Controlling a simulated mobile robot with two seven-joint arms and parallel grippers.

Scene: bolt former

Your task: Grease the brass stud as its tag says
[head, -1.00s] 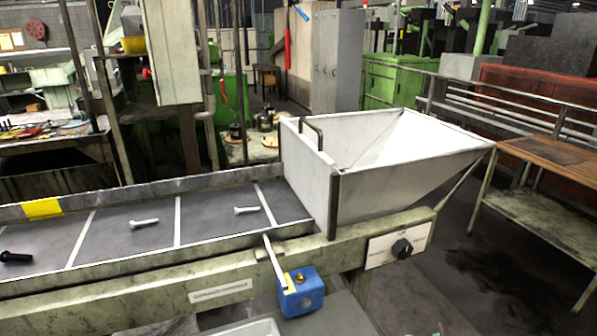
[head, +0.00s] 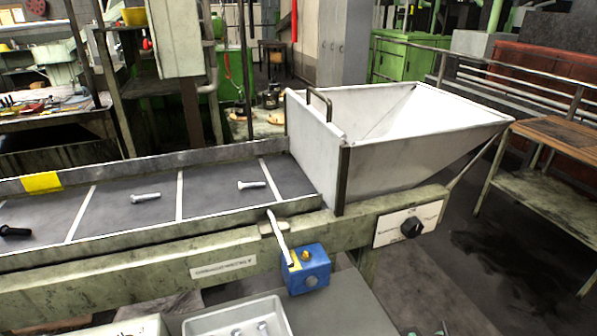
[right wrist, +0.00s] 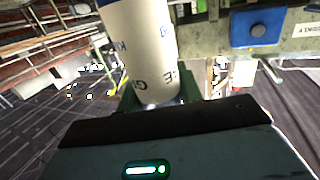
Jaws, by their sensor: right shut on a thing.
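The brass stud (head: 306,255) is a small yellow knob on top of a blue block (head: 319,269) at the front of the conveyor rail. A pale strip (head: 279,235) with a yellow patch leans beside it; no writing on it can be read. The blue block also shows at the top of the right wrist view (right wrist: 264,14). There my right gripper (right wrist: 160,103) is shut on a white cylinder with dark lettering, a grease container (right wrist: 140,45). Its far end is cut off by the top edge. Neither gripper shows in the head view.
The conveyor (head: 125,222) carries two silver bolts (head: 146,198) (head: 252,185) and a black one (head: 14,231). A white hopper (head: 400,140) stands at its right end. A grey tray (head: 232,325) with bolts lies below.

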